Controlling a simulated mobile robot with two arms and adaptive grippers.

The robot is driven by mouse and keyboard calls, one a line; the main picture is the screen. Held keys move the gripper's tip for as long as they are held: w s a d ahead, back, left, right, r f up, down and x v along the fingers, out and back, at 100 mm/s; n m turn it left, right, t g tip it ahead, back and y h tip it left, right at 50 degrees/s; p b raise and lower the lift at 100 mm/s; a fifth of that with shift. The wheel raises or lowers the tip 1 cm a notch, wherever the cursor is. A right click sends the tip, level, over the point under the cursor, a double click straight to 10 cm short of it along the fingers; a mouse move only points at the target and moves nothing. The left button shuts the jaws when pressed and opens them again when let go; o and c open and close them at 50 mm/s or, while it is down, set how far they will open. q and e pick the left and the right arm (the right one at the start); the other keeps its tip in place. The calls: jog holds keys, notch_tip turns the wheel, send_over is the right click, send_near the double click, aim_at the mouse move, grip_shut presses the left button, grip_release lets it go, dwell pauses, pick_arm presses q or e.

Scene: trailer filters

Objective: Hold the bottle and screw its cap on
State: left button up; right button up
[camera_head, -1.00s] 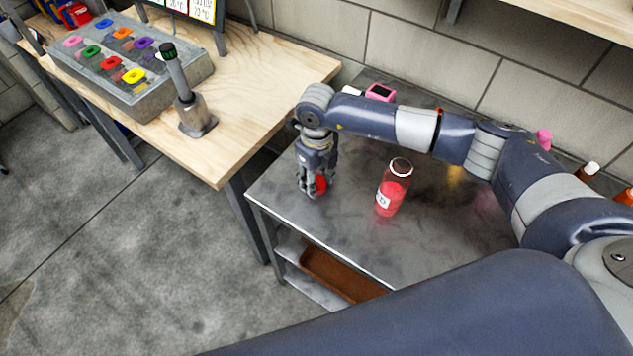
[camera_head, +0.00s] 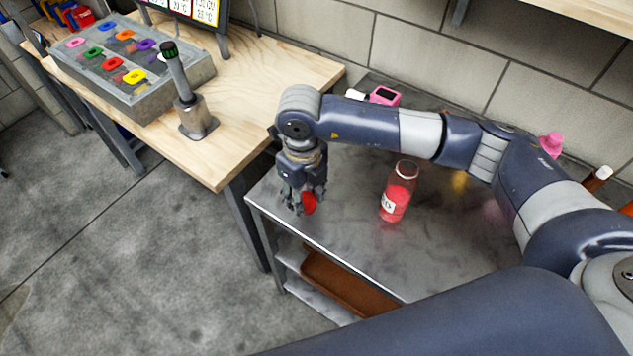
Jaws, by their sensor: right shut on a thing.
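A clear bottle (camera_head: 398,192) with red contents and a white label stands upright and uncapped on the grey metal table. My right gripper (camera_head: 302,207) points down over the table's left front corner, to the left of the bottle and apart from it. It is shut on a red cap (camera_head: 309,203), which shows partly between its fingers. Whether the cap touches the table is hard to tell. My left gripper is not in view.
The metal table (camera_head: 345,240) is clear around the bottle. A pink device (camera_head: 384,96) lies at its back. A wooden bench (camera_head: 245,100) at the left holds a tray of coloured pieces (camera_head: 125,70) and a stand with a handle (camera_head: 190,110). Small bottles (camera_head: 597,178) stand far right.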

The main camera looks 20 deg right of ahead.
jog(key=s+a+b, duration=0.1)
jog(key=s+a, duration=0.5)
jog(key=shift+s+r+b, duration=0.25)
jog(key=shift+r+b, duration=0.05)
jog(key=shift+r, duration=0.15)
jog(key=shift+d, duration=0.15)
jog(key=s+d+r+n, duration=0.1)
jog(key=d+r+n, duration=0.2)
jog(key=d+n, duration=0.4)
jog(key=s+d+r+n, duration=0.1)
jog(key=d+r+n, duration=0.3)
jog(key=n, duration=1.9)
jog(key=d, duration=0.3)
jog(key=shift+d, duration=0.3)
